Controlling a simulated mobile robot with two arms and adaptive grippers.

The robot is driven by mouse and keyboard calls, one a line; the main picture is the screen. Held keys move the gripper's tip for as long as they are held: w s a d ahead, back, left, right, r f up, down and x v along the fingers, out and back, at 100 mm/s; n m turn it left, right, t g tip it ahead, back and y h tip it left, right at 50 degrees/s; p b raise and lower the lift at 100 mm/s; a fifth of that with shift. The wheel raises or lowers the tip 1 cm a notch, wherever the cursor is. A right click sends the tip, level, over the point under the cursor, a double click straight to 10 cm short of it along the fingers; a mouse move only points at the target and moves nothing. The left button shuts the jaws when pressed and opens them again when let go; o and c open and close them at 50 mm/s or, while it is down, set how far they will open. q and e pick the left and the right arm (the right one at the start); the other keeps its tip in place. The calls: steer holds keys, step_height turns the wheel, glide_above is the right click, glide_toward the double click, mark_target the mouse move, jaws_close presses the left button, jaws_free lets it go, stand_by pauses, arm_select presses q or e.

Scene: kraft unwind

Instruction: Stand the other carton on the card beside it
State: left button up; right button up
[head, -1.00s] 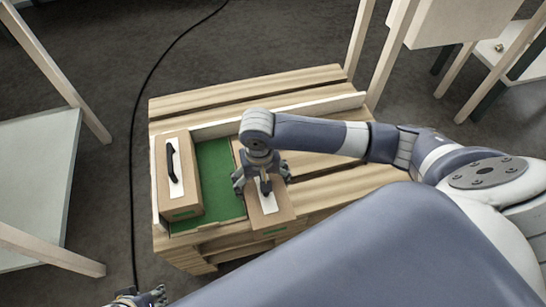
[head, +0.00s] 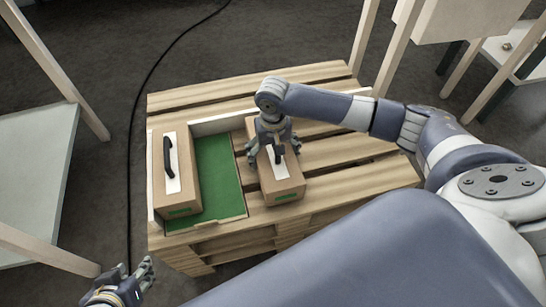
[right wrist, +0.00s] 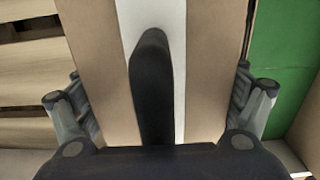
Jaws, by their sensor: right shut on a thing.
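One brown carton (head: 177,178) with a white strip and black handle stands upright at the left end of the green card (head: 217,172) on the pallet. The other carton (head: 283,187) is right of the card, over the bare slats. I cannot tell whether its base touches them. My right gripper (head: 276,152) is shut on this carton's black handle, which also shows in the right wrist view (right wrist: 152,90). The right part of the card is bare. My left gripper (head: 138,270) is open and empty at the lower left, away from both cartons.
A low white rail (head: 222,122) runs along the back of the card, with a wooden edge at its front. Pallet slats (head: 345,150) are clear to the right. A pale table (head: 35,175) stands at left, and a black cable (head: 133,130) crosses the floor.

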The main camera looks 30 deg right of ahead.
steer(key=shift+f, duration=0.1)
stand_by(0.3)
steer(key=o, duration=1.2)
steer(key=shift+f, duration=0.15)
steer(key=shift+o, duration=0.2)
